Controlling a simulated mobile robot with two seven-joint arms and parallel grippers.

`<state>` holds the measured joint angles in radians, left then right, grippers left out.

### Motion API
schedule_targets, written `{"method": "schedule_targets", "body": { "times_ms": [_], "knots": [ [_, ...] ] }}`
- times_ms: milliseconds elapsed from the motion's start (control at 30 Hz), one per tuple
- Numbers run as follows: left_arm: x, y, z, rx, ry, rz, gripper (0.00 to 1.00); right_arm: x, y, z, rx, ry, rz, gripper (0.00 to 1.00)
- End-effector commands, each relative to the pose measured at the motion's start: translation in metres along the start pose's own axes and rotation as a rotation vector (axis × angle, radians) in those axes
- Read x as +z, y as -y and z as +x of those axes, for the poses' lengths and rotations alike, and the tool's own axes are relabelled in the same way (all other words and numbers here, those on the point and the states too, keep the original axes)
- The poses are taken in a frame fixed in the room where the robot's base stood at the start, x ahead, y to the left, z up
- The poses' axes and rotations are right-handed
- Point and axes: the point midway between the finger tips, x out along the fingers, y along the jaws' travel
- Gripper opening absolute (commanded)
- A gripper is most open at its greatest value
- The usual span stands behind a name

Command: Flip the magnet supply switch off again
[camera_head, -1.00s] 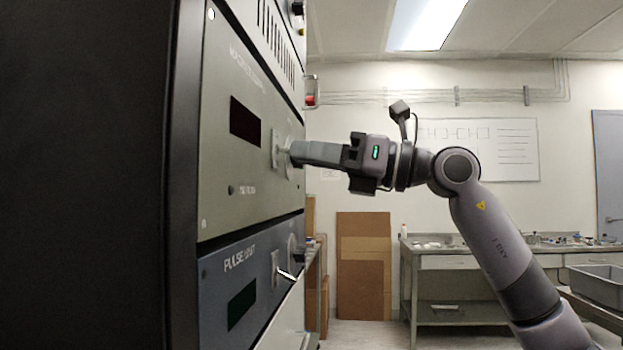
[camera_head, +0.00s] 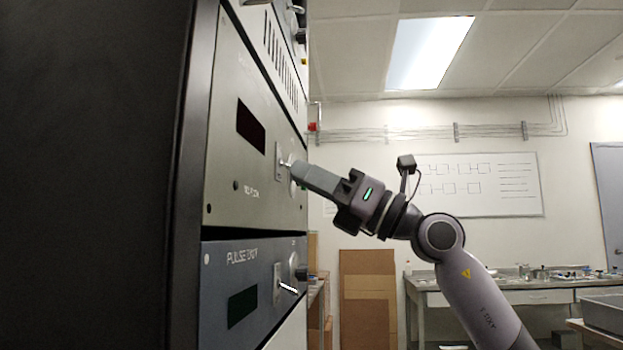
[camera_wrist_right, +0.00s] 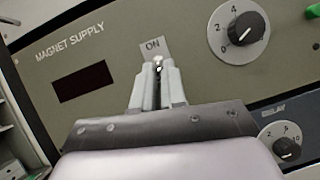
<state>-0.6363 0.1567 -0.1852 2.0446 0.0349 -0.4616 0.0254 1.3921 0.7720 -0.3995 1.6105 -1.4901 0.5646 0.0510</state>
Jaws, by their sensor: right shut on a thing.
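The magnet supply panel (camera_head: 222,130) is a grey-green rack front with a dark display, and its name is readable in the wrist view (camera_wrist_right: 30,75). Its toggle switch (camera_head: 284,163) sits on a pale plate right of the display. In the wrist view an "ON" label (camera_wrist_right: 153,44) shows just above the bright lever tip (camera_wrist_right: 158,61). My right gripper (camera_head: 297,169) is shut on the lever, its fingers pointing up and left at the panel. The fingers hide most of the lever (camera_wrist_right: 158,75). My left gripper is not in view.
A round numbered knob (camera_wrist_right: 239,30) is right of the switch. Below is the blue pulse unit (camera_head: 222,270) with its own toggle lever (camera_head: 288,287). The rack's dark side fills the left. A workbench (camera_head: 500,290) stands behind, with open space between.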

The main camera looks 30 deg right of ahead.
Motion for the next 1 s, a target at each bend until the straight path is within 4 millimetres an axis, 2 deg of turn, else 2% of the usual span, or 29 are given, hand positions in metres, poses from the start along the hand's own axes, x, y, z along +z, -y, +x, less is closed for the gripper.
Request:
{"method": "schedule_targets", "body": {
  "times_ms": [100, 133, 200, 533, 900, 1000],
  "knots": [
    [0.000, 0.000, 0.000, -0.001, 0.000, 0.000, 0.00, 0.000, 0.000, 0.000, 0.000, 0.002, 0.000, 0.00],
    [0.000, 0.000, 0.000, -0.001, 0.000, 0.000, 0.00, 0.000, 0.000, 0.000, 0.000, 0.002, 0.000, 0.21],
    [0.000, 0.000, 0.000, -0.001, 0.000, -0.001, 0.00, 0.000, 0.000, 0.000, 0.000, 0.001, 0.000, 0.37],
    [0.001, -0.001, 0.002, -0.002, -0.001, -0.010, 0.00, 0.000, 0.001, -0.004, -0.001, 0.000, -0.001, 0.37],
    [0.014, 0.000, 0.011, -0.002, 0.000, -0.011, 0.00, -0.002, 0.001, -0.059, -0.003, 0.000, 0.000, 0.37],
    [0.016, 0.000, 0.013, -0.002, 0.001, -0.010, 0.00, -0.001, 0.001, -0.068, -0.001, 0.000, -0.001, 0.37]
  ]
}}
